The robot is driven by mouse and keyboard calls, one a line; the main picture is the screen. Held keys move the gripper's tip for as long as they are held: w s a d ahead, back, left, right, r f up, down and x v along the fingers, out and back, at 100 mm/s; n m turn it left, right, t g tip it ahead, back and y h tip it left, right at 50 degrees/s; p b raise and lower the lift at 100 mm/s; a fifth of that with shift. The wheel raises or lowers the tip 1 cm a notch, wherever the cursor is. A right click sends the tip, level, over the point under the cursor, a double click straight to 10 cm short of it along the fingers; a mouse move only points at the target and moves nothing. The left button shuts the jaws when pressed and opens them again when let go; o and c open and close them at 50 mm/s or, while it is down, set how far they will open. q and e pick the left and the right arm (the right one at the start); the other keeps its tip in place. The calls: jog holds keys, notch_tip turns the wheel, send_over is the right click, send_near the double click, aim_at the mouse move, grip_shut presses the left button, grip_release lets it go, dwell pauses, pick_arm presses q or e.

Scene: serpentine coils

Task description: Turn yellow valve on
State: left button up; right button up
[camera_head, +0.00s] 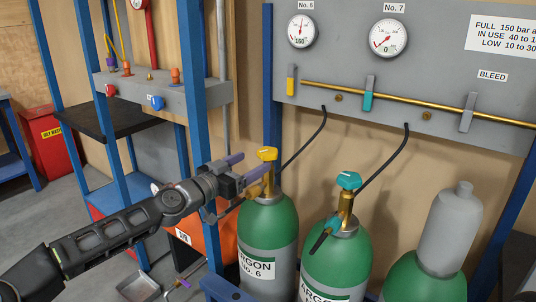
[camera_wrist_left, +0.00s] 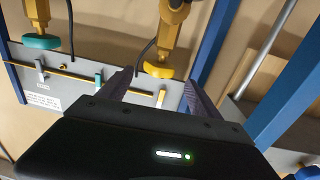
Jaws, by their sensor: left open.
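The yellow valve knob (camera_head: 267,154) sits on top of the brass valve of the green Argon No. 6 cylinder (camera_head: 267,227). In the left wrist view the yellow knob (camera_wrist_left: 159,70) appears between the two finger tips, just past them. My left gripper (camera_head: 254,163) is open and empty, close to the left of the knob; the fingers (camera_wrist_left: 158,80) point toward it. I cannot tell whether they touch it. A yellow lever (camera_head: 290,80) stands upright on the grey panel under gauge No. 6. My right gripper is not in view.
A second green cylinder (camera_head: 337,262) with a teal knob (camera_head: 348,180) stands close on the right, then a capped cylinder (camera_head: 449,230). A black hose rises behind the yellow knob. A blue post (camera_head: 199,90) stands behind my left wrist. The grey panel (camera_head: 430,60) is behind the cylinders.

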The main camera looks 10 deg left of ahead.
aim_at(261, 157)
pick_arm(q)
jog(key=p+x, duration=0.1)
jog(key=x, duration=0.5)
jog(key=shift+w+d+r+p, duration=0.1)
jog(key=shift+w+d+p, duration=0.15)
jog(key=shift+p, duration=0.1)
jog(key=shift+w+d, duration=0.1)
jog(key=shift+w, duration=0.3)
jog(key=shift+c, duration=0.2)
jog(key=c, duration=1.3)
